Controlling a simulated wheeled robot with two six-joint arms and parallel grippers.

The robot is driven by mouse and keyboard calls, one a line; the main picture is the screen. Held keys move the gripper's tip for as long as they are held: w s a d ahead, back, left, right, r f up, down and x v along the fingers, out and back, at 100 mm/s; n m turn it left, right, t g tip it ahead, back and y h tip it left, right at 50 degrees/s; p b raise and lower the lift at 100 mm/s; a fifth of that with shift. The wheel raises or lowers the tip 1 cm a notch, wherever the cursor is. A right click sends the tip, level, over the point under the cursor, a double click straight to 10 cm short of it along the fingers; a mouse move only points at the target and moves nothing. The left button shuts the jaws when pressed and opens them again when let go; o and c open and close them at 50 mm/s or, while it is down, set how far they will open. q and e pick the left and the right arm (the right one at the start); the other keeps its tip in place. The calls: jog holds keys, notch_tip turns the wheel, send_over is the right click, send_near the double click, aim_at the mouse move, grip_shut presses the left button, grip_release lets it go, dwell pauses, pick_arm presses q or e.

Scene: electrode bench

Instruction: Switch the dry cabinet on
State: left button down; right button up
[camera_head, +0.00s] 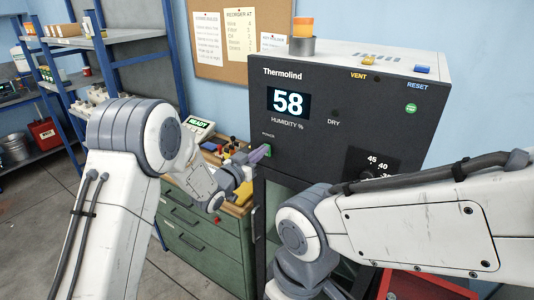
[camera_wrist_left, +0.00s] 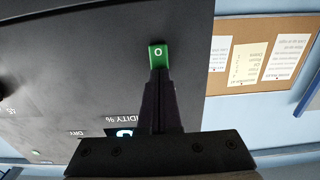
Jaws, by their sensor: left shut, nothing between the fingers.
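The dark dry cabinet (camera_head: 350,120) stands in the middle of the head view, its lit display (camera_head: 288,103) reading 58 above "HUMIDITY %". The green power switch (camera_head: 267,151) sits at the left of its front, under the word "POWER". In the left wrist view the switch (camera_wrist_left: 158,51) shows an "O" mark. My left gripper (camera_head: 257,155) is shut and empty, its fingertips at the switch. In the left wrist view its fingertips (camera_wrist_left: 158,74) overlap the switch's lower end; I cannot tell whether they touch. My right arm crosses the cabinet's lower front; its gripper is out of view.
A dial (camera_head: 374,167) is on the cabinet's right front, partly behind my right arm. A green drawer unit (camera_head: 200,245) stands left.

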pick_arm(q)
jog(key=shift+w+d, duration=0.1)
jog(key=shift+w, duration=0.05)
jog(key=b+v, duration=0.2)
jog(key=v, duration=0.6)
dwell(0.6)
